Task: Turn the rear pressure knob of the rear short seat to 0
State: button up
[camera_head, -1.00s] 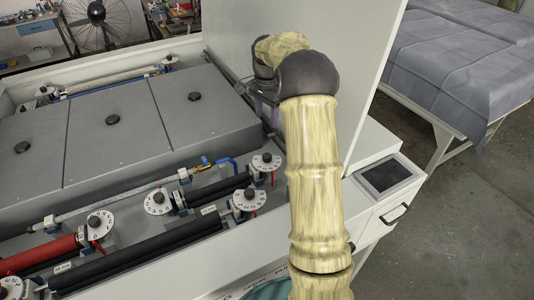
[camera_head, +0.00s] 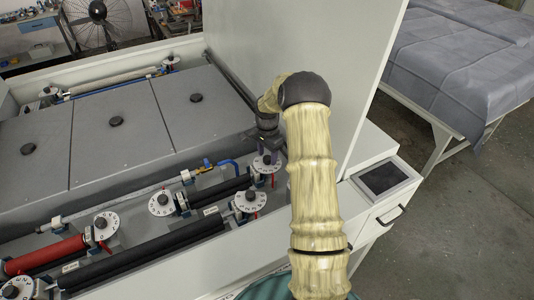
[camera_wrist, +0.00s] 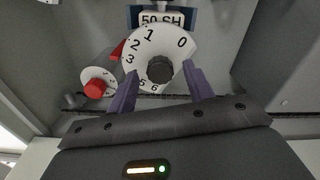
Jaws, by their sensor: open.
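A white numbered dial with a black centre knob (camera_wrist: 160,70) fills the middle of the wrist view. It also shows as a white dial in the head view (camera_head: 262,160). A label plate reading "50 SH" (camera_wrist: 162,18) sits behind it. A red pointer (camera_wrist: 117,51) is at the dial's left edge, near the 2; the 0 is at the upper right. My gripper (camera_wrist: 159,86) is open, its purple fingers on either side of the knob with gaps visible. Whether the fingers reach down to the knob's height is hard to tell. My gripper (camera_head: 265,178) shows small in the head view.
Other dials (camera_head: 250,199) (camera_head: 162,203) stand nearby along black rollers (camera_head: 140,256). An upright white panel (camera_head: 300,40) rises behind my arm. A small screen (camera_head: 382,178) is at the right.

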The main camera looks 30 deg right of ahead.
jog(key=shift+f, duration=0.5)
jog(key=shift+c, duration=0.4)
jog(key=c, duration=0.9)
